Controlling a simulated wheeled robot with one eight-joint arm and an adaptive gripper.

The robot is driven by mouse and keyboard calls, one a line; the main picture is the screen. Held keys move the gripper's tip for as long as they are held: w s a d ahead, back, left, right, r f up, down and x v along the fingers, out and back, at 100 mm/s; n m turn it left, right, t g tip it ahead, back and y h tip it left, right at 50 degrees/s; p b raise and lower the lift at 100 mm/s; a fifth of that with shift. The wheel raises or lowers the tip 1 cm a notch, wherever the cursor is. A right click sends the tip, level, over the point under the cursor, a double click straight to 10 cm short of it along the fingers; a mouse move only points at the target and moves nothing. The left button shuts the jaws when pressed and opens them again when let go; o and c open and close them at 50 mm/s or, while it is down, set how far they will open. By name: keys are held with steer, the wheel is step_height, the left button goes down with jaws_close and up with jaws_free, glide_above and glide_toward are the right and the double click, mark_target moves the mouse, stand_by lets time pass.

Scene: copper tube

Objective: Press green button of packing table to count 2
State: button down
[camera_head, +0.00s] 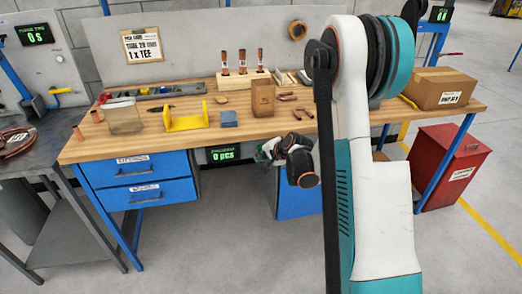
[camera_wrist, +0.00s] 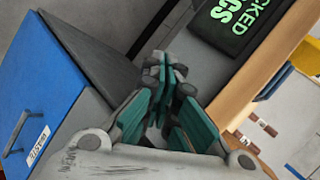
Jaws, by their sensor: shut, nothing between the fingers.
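The packing table (camera_head: 295,133) has a wooden top and blue drawers below. Its dark counter display (camera_head: 222,155) hangs under the front edge and reads "0 pcs" in green. The display also shows in the wrist view (camera_wrist: 240,22), rotated and partly cut off. My gripper (camera_head: 266,153) is shut and empty, just in front of the table's front edge, right of the display. In the wrist view my gripper (camera_wrist: 160,75) has its teal fingers pointing toward the space under the tabletop. I cannot make out the green button in either view.
The blue drawer units (camera_head: 150,183) stand under the tabletop, one close to my gripper. A red bin (camera_head: 448,165) stands at the right.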

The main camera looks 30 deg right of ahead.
steer(key=shift+w, duration=0.2)
stand_by(0.5)
steer(key=shift+w+d, duration=0.1)
steer(key=shift+w, duration=0.15)
steer(key=shift+w+d, duration=0.15)
steer(key=shift+w, duration=0.35)
stand_by(0.8)
steer(key=shift+s, duration=0.1)
steer(key=shift+s+a, duration=0.25)
steer(key=shift+s, duration=0.6)
steer(key=s, duration=0.2)
steer(key=s+a, duration=0.1)
steer(key=s, duration=0.1)
steer(key=shift+s+a, duration=0.2)
steer(key=shift+s, duration=0.2)
steer(key=shift+a, duration=0.1)
stand_by(1.8)
